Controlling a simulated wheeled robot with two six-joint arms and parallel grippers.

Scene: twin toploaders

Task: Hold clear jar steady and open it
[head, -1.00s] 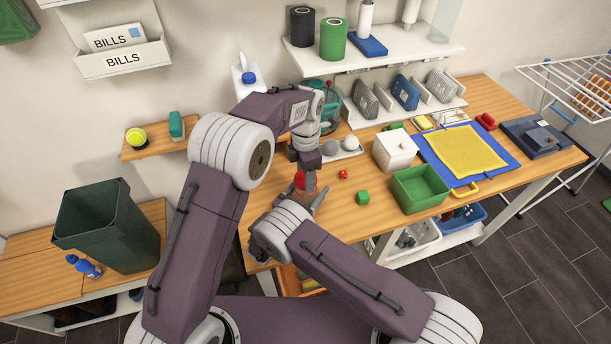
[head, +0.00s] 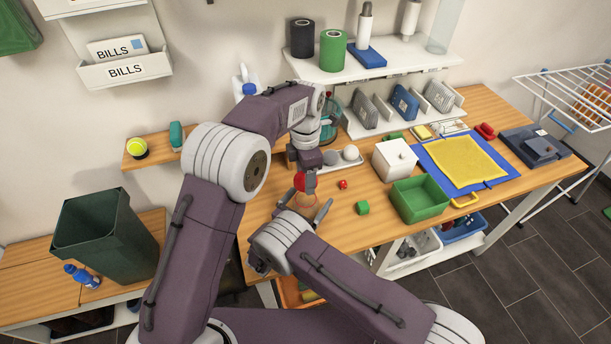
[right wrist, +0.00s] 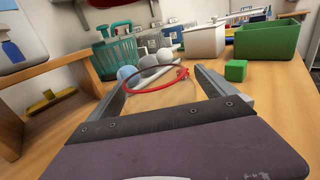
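The clear jar (head: 305,203) stands on the wooden table, its body almost invisible. A thin red ring shows at its top, and a red ring (right wrist: 155,92) appears between my right fingers in the right wrist view. My right gripper (head: 304,206) has one finger on each side of the jar, apparently against it. In the right wrist view the right fingers (right wrist: 160,83) are spread about as wide as the ring. My left gripper (head: 303,180) points down above the jar, with a red lid (head: 300,182) at its fingertips. Its fingers are small and partly hidden.
A green bin (head: 420,200) and a white box (head: 394,160) stand farther right. A tray with rounded items (head: 345,160) and a teal basket (right wrist: 117,50) are behind.

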